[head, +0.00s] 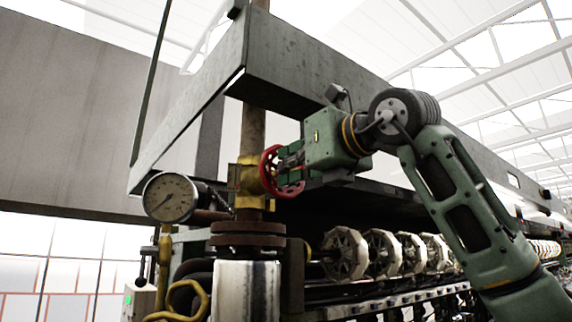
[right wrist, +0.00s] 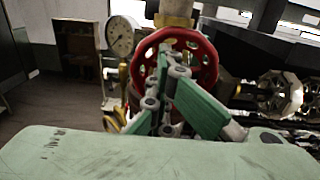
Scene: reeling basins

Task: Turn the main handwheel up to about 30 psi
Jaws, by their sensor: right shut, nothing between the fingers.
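The main handwheel is a red wheel (head: 268,172) on a yellow valve body (head: 246,183) on the vertical pipe. In the right wrist view the red wheel (right wrist: 210,65) faces me, with holes around its face. My right gripper (head: 280,170) is at the wheel, its fingers (right wrist: 172,65) shut with nothing between them, in front of the wheel's middle. I cannot tell whether the fingers touch it. The round pressure gauge (head: 170,197) is left of the valve and also shows in the right wrist view (right wrist: 121,37); its numbers are too small to read. My left gripper is not in view.
Several pale spoked reels (head: 345,253) line the machine below my right arm. A yellow bent pipe (head: 185,300) stands low at the left. Open floor (right wrist: 50,110) shows at left in the wrist view.

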